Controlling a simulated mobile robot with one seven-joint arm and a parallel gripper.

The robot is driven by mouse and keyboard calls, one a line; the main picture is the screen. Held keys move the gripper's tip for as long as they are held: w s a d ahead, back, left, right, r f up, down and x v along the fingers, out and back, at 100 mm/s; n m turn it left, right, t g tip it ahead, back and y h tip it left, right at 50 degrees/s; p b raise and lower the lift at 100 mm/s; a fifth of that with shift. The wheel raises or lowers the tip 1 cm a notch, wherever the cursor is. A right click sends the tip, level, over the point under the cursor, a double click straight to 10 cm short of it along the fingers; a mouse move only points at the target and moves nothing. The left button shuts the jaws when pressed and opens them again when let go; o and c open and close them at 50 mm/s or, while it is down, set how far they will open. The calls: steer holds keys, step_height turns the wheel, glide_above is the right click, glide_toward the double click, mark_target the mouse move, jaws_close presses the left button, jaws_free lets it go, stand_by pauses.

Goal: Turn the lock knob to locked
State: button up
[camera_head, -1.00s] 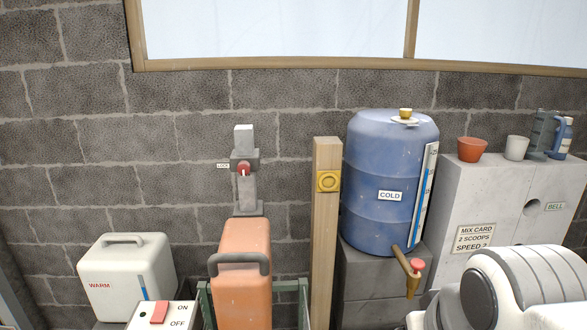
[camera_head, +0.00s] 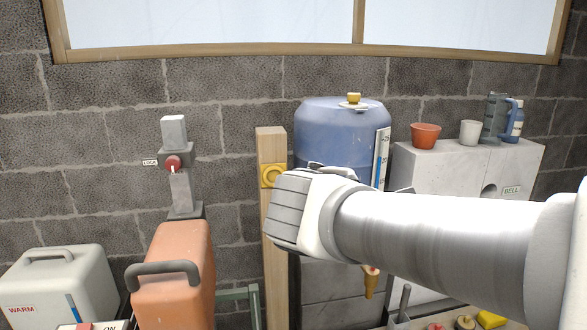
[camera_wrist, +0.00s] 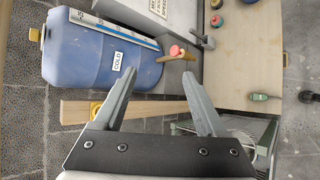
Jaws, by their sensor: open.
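The red lock knob (camera_head: 173,163) sits on a grey bracket on a grey post against the block wall, left of centre in the head view. A small white LOCK label (camera_head: 150,162) is on the wall just left of it. A pale mark shows on the knob, but its exact angle is too small to read. My gripper (camera_wrist: 159,76) is open and empty in the wrist view, its two fingers apart. In the head view my arm reaches in from the right, ends well right of the knob, and hides the fingers. The knob is not in the wrist view.
An orange canister (camera_head: 174,275) stands below the knob. A wooden post (camera_head: 271,145) with a yellow fitting (camera_head: 273,175) stands between knob and blue COLD barrel (camera_head: 335,130). A WARM container (camera_head: 60,285) is lower left. The wall around the knob is clear.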

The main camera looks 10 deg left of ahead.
steer(key=w+a+r+n+t+y+b, duration=0.1)
steer(key=w+a+n+t+y+b, duration=0.25)
steer(key=a+n, duration=0.9)
steer(key=n+t+y, duration=0.3)
steer(key=n+y, duration=0.4)
glide_toward(172, 164)
steer(key=shift+m, duration=0.25)
steer(key=p+x, duration=0.2)
steer(key=x, duration=0.6)
steer(key=shift+w, duration=0.15)
jaws_close()
